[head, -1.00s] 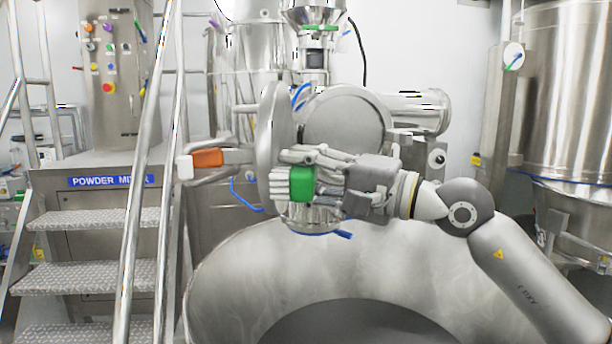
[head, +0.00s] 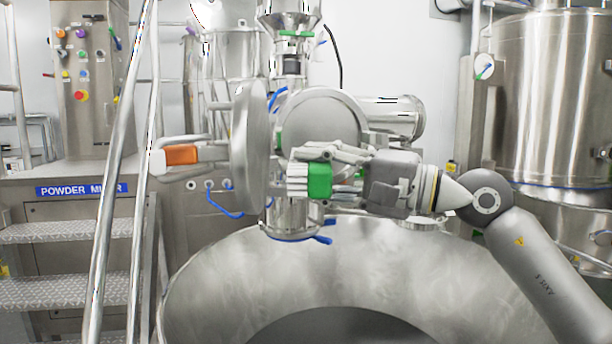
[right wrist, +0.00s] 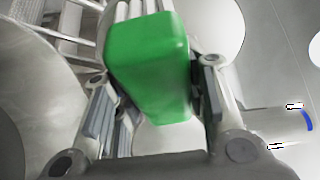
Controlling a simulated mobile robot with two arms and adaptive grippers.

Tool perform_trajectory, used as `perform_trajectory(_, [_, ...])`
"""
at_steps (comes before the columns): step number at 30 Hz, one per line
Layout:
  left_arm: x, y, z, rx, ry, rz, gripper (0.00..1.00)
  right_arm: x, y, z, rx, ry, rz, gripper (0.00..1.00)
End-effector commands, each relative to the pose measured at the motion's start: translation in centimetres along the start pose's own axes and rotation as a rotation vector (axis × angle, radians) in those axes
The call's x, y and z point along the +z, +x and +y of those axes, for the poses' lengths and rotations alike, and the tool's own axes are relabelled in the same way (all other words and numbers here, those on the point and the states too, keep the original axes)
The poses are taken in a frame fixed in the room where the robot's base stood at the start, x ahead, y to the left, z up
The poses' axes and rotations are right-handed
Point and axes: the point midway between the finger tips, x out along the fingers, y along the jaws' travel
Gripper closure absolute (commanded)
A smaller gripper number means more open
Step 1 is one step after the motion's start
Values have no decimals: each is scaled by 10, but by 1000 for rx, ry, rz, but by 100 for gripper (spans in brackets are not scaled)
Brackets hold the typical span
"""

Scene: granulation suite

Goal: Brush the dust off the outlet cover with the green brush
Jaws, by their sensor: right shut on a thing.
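The green brush (head: 319,181) is in my right gripper (head: 325,178), its pale bristles pointing left in the head view. In the right wrist view its green block (right wrist: 150,65) sits between my finger pads, with the bristles at the top edge. A round steel cover (head: 248,145), seen almost edge-on, stands swung open left of the bristles; I take it to be the outlet cover. The bristles look apart from it, with a gap in the picture. No dust can be made out on it at this size. My left gripper is not in view.
A round grey disc (head: 320,125) stands behind my gripper. A large steel vessel (head: 210,285) lies below. Stair rails (head: 120,150) stand at left, a steel tank (head: 555,100) at right.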

Motion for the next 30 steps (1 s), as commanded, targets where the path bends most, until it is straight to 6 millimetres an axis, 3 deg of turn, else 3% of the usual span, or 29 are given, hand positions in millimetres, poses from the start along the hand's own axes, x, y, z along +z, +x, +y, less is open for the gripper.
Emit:
perform_trajectory(9, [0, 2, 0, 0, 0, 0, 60, -1, -3, 0, -1, -1, 2, 80])
perform_trajectory(19, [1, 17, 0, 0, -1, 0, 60, -11, -27, 0, -1, -2, 2, 80])
perform_trajectory(30, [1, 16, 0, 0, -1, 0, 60, -11, -28, -1, -1, -1, 1, 80])
